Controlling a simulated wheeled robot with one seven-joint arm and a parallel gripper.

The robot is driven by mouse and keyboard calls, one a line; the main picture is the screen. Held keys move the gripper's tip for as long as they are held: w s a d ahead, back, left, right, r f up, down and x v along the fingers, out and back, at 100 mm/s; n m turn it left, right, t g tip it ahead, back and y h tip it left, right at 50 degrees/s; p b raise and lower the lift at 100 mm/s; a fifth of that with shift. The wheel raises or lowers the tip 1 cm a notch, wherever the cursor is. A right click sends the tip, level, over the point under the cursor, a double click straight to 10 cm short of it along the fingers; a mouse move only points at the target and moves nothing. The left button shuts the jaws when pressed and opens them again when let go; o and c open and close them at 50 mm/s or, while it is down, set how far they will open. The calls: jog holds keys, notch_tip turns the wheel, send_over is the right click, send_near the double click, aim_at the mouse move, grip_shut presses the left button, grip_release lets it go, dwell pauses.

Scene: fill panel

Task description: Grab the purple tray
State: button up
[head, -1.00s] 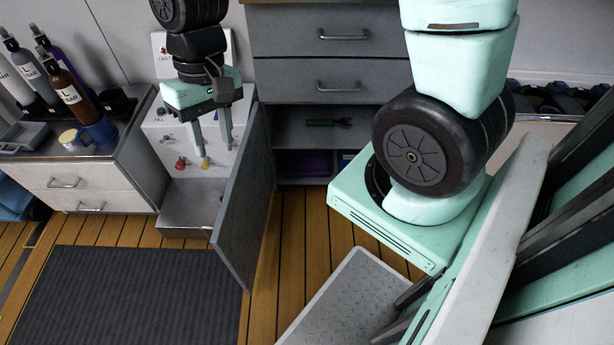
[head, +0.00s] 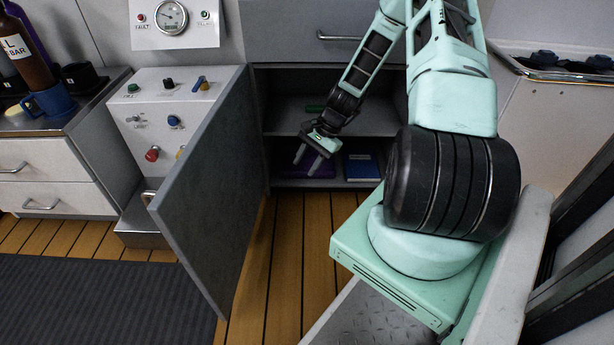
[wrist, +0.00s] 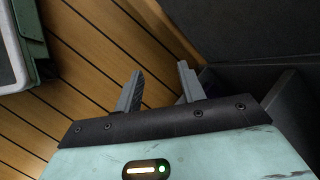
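The purple tray (head: 312,167) lies on the bottom shelf of the open grey cabinet, at its left part. My gripper partly hides it in the head view. My gripper (head: 310,160) is at the cabinet opening, in front of the tray, with its fingers apart and nothing between them. In the wrist view my gripper (wrist: 160,80) also shows two separated fingers, over the wooden floor and the dark cabinet edge. The tray cannot be made out clearly in the wrist view.
A blue book-like item (head: 362,167) lies right of the tray. The open cabinet door (head: 205,185) stands at the left. A control panel box (head: 165,125) and a drawer unit (head: 50,185) are farther left.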

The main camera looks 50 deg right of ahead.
jog(key=s+d+f+m+t+h, duration=0.25)
jog(key=d+f+m+t, duration=0.75)
jog(key=d+m, duration=0.55)
jog(key=shift+g+y, duration=0.45)
jog(key=shift+g, duration=0.05)
jog(key=b+x, duration=0.2)
jog(key=x, duration=0.1)
jog(key=f+b+x, duration=0.1)
jog(key=b+x, duration=0.1)
jog(key=x, duration=0.2)
jog(key=b+x, duration=0.2)
jog(key=x, duration=0.2)
jog(key=shift+s+d+f, duration=0.1)
jog(key=shift+s+f, duration=0.2)
jog(key=shift+w+a+f+b, duration=0.2)
jog(key=shift+w+b, duration=0.2)
jog(key=shift+w, duration=0.25)
jog(key=b+x, duration=0.4)
jog(key=x, duration=0.1)
jog(key=shift+r+b, duration=0.15)
jog(key=shift+b, duration=0.15)
jog(key=shift+w+r, duration=0.15)
grip_shut()
